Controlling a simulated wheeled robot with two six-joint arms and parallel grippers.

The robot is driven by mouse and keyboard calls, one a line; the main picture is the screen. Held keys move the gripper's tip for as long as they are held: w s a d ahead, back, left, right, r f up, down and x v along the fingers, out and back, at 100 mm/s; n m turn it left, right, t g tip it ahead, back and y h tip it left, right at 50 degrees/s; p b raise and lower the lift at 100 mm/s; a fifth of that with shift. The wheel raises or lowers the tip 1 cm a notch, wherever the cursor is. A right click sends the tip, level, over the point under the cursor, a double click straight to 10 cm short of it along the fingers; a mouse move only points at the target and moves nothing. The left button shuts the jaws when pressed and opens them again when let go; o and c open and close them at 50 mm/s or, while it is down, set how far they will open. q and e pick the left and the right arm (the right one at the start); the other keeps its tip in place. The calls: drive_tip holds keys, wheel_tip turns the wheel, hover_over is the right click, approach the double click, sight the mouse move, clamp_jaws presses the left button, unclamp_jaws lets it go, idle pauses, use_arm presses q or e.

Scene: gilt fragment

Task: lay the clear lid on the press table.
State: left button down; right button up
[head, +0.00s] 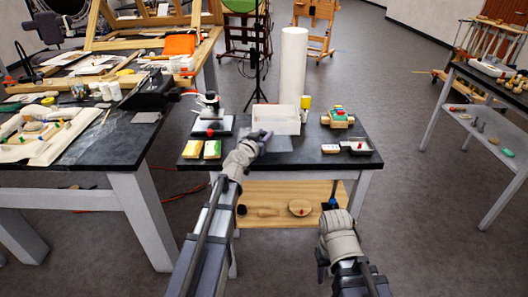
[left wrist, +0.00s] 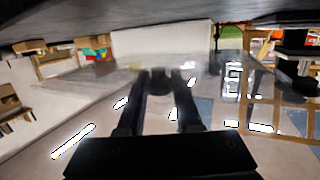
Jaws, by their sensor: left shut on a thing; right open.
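My left gripper (head: 262,138) is over the front middle of the black-topped table (head: 340,163) and is shut on the clear lid (head: 279,144). The lid shows as a faint flat greyish sheet just in front of a pale box. In the left wrist view, the two dark fingers (left wrist: 165,82) pinch the see-through lid (left wrist: 95,80), which spreads to both sides of them. I cannot tell whether the lid touches the tabletop. My right gripper (head: 337,217) is open and empty, low in front of the table's right side.
The pale box (head: 276,119) stands behind the lid. A black-and-white device (head: 210,115), yellow block (head: 192,150) and green block (head: 212,150) are at the left. A white roll (head: 293,65) rises behind.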

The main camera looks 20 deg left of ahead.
use_arm(q)
drive_tip(key=shift+f, duration=0.1)
wheel_tip(320, 180, down, 4)
drive_tip(key=b, duration=0.3)
drive_tip(key=shift+b, duration=0.4)
drive_tip(key=shift+r, duration=0.2)
drive_tip(key=shift+f, duration=0.15)
drive_tip(key=c, duration=0.6)
unclamp_jaws()
